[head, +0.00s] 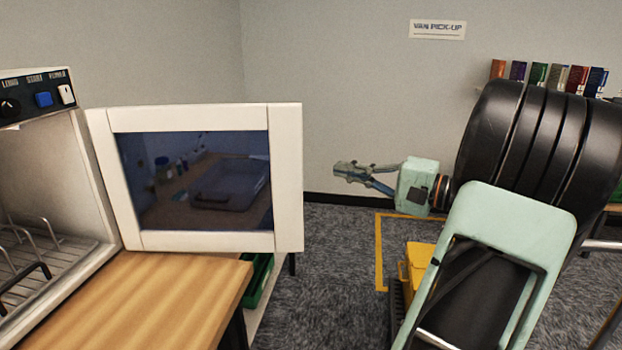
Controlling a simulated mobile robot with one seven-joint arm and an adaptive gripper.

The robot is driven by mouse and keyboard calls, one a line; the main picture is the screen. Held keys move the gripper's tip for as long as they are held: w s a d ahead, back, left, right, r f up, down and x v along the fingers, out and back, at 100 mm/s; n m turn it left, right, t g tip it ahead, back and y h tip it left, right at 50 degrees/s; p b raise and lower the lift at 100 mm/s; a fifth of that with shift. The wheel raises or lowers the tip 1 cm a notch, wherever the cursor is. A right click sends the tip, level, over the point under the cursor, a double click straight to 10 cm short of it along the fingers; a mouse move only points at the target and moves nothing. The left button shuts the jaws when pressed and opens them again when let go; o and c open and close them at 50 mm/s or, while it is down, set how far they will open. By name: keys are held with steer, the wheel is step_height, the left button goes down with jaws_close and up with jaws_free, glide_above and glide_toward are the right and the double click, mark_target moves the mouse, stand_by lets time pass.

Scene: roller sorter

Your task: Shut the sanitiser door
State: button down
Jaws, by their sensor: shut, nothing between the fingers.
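The sanitiser (38,122) stands at the left edge on a wooden worktop, with its inside and wire rack showing. Its door (286,180) is white-framed with a dark glass pane and stands wide open, swung out to the right over the worktop. My gripper (338,172) is to the right of the door's free edge, apart from it, pointing left. Its fingers are shut and empty.
The wooden worktop (160,290) ends below the door. A green crate (258,285) sits under it. A yellow container (420,260) stands on the carpet near a yellow floor line (379,250). Several coloured books or boxes (538,74) line a shelf at right.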

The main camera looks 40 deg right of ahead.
steer(key=w+a+b, duration=0.2)
steer(key=w+a, duration=0.4)
steer(key=shift+w+a, duration=0.2)
steer(key=shift+a, duration=0.15)
steer(key=shift+s+a, duration=0.1)
stand_by(0.4)
